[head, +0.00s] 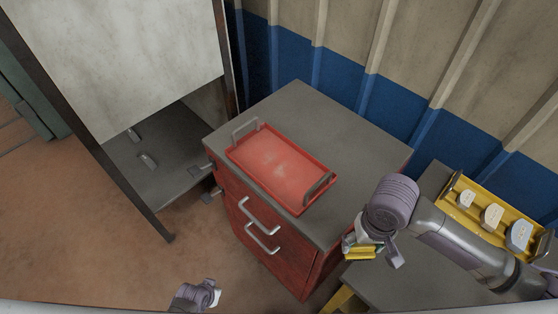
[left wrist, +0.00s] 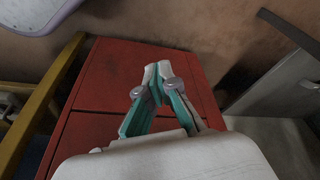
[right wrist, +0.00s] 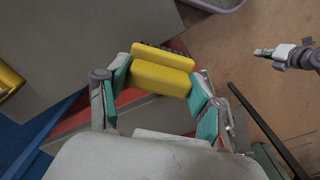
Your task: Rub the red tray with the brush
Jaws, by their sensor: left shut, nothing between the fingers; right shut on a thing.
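The red tray (head: 280,165) lies on the grey top of a red drawer cabinet in the head view. It has a pale, dusty patch in its middle and a grey handle at each end. My right gripper (head: 366,246) is shut on the yellow brush (head: 360,253), right of and apart from the tray. In the right wrist view the brush (right wrist: 160,78) sits across between the fingers, with a little dark bristle showing at its far edge. My left gripper (head: 212,292) is low in the head view, in front of the cabinet. Its fingers (left wrist: 156,72) are together and empty.
The cabinet (head: 350,135) has silver drawer handles on its front. A table at the right holds a yellow rack (head: 500,214) with several pale blocks. A pale cabinet with an open lower space (head: 165,150) stands at the left. A corrugated wall is behind.

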